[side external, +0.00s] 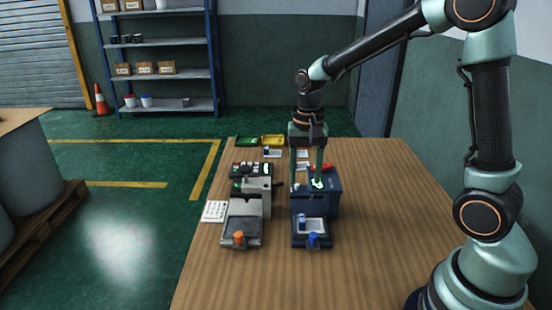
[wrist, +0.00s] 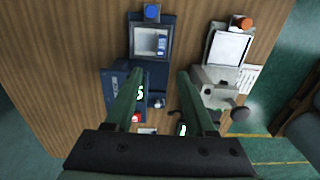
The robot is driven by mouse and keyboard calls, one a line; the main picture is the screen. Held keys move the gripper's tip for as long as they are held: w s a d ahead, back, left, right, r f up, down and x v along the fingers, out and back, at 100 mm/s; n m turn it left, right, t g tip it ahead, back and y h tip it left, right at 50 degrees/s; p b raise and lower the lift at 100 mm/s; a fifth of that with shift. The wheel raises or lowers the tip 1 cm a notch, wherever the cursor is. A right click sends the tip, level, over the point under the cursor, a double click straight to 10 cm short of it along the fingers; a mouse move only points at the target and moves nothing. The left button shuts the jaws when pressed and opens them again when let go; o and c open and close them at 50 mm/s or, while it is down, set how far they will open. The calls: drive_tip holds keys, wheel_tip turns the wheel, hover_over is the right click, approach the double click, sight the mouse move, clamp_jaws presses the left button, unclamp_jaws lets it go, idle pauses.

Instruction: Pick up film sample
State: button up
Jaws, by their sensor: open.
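My gripper (side external: 306,186) is open and points down over the blue machine (side external: 327,201), with its two green fingers apart and nothing seen between them. In the wrist view the gripper (wrist: 160,82) spreads its fingers over the blue machine's body (wrist: 117,92). The blue machine's front plate (wrist: 138,40) bears a pale panel with a small blue-and-white piece (wrist: 160,47), which also shows in the side view (side external: 301,222). I cannot tell for sure which piece is the film sample. The fingers partly hide the machine.
A grey machine (side external: 251,199) with an orange knob stands just left of the blue one. A white sheet (side external: 214,211) lies at the table's left edge. Green (side external: 246,141) and yellow (side external: 273,140) trays lie at the back. The right side of the wooden table (side external: 390,210) is clear.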

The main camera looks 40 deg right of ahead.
hover_over(302, 219)
drive_tip(key=f, duration=0.4)
drive_tip(key=d+f, duration=0.1)
drive_tip(key=f, duration=0.1)
drive_tip(key=shift+w+f, duration=0.25)
drive_tip(key=shift+f, duration=0.05)
drive_tip(key=f, duration=0.2)
drive_tip(key=a+f, duration=0.1)
drive_tip(key=f, duration=0.1)
drive_tip(key=shift+s, duration=0.25)
drive_tip(key=shift+f, duration=0.6)
clamp_jaws()
